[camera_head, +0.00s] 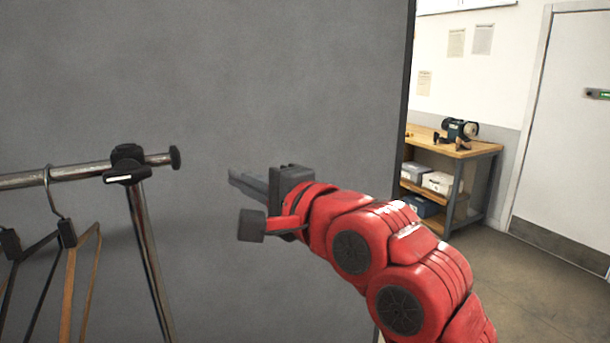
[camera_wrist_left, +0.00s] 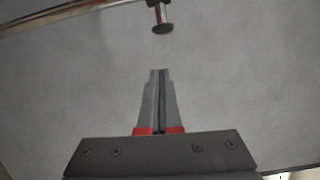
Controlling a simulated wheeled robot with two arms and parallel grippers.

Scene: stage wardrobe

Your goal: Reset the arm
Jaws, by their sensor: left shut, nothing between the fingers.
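My left gripper (camera_head: 236,177) is at the middle of the head view, at the end of my red arm, and points left. In the left wrist view the fingers of this gripper (camera_wrist_left: 159,78) lie together, with nothing between them. The gripper is in front of a grey panel (camera_head: 290,80) and to the right of the clothes rail (camera_head: 88,171). The end knob of the rail (camera_wrist_left: 162,28) shows beyond the fingertips in the left wrist view, apart from them. My right gripper is in neither view.
Wooden and dark hangers (camera_head: 68,270) hang from the rail at the lower left. A workbench (camera_head: 455,150) with a bench machine (camera_head: 459,131) and boxes stands at the back right, beside a white door (camera_head: 570,140). The floor before the door is clear.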

